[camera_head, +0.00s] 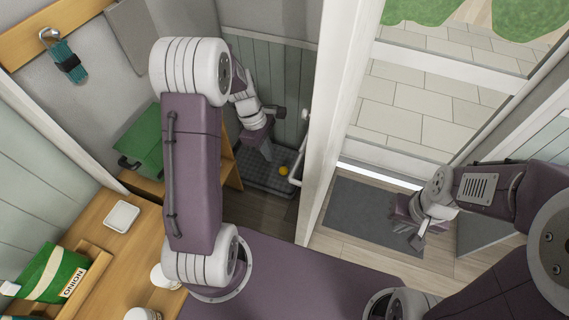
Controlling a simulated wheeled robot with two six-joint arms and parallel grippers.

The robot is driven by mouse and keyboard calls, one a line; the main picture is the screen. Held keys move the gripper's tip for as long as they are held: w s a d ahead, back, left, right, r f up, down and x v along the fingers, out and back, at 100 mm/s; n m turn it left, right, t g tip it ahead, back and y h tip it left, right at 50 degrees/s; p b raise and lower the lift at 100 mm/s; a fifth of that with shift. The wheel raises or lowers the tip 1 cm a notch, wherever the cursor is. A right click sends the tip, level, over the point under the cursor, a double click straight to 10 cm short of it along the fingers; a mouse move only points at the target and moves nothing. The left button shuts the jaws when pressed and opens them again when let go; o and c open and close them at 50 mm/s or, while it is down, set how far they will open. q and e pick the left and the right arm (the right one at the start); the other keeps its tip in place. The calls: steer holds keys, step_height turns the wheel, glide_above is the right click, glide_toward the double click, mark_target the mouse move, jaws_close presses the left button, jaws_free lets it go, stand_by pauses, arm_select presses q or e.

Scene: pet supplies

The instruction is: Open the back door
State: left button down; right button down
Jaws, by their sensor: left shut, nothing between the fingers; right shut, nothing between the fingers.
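The back door (452,65) is a white-railed frame at the upper right, with pale paving and green grass seen through it. I cannot make out a handle on it, and I cannot tell whether it is fully shut. My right gripper (415,234) is shut and empty, low in front of the door, above the floor near a grey mat and apart from the door. My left gripper (268,137) is shut and empty. It hangs left of the white post, near the green panelled wall.
A tall white post (338,110) separates the two sides. A grey tray (262,178) with a yellow ball (283,171) lies on the left floor. A grey mat (375,212) lies before the door. The wooden counter (95,225) holds a white dish (121,216) and a green bag (48,273).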

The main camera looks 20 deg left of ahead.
arm_select(q)
steer(key=d+f+p, duration=0.2)
steer(key=d+f, duration=0.2)
steer(key=d, duration=0.1)
steer(key=shift+s+d+f, duration=0.15)
steer(key=shift+s+d, duration=0.05)
